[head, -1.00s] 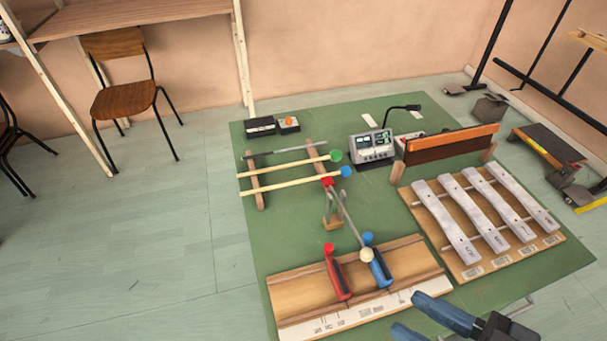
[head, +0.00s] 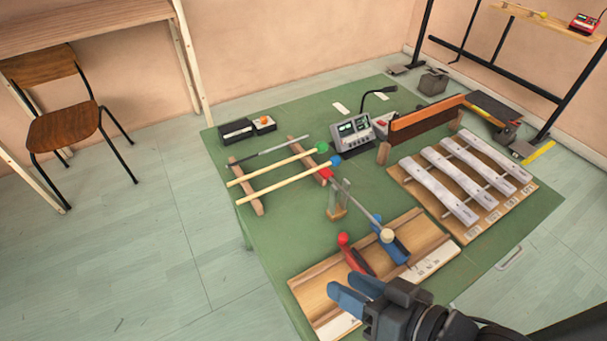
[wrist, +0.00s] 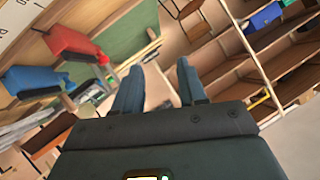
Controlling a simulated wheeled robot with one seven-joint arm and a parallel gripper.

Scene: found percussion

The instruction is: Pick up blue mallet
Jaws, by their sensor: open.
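The blue mallet (head: 285,183) is a pale stick with a blue round head at its right end. It lies across a wooden rack (head: 257,207) on the green table, in front of a parallel green-headed mallet (head: 275,165). My gripper (head: 352,288) is open and empty, with blue fingers, above the front of the wooden board, well to the front right of the blue mallet. The open fingers also show in the wrist view (wrist: 158,85), with nothing between them. I cannot make out the blue mallet in the wrist view.
Red-handled (head: 355,258) and blue-handled (head: 394,247) tools stand on the wooden board (head: 310,283) close to my gripper. A thin metal rod with a red end (head: 350,200) slants up behind them. White bars (head: 437,190) lie right. Open floor is left of the table.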

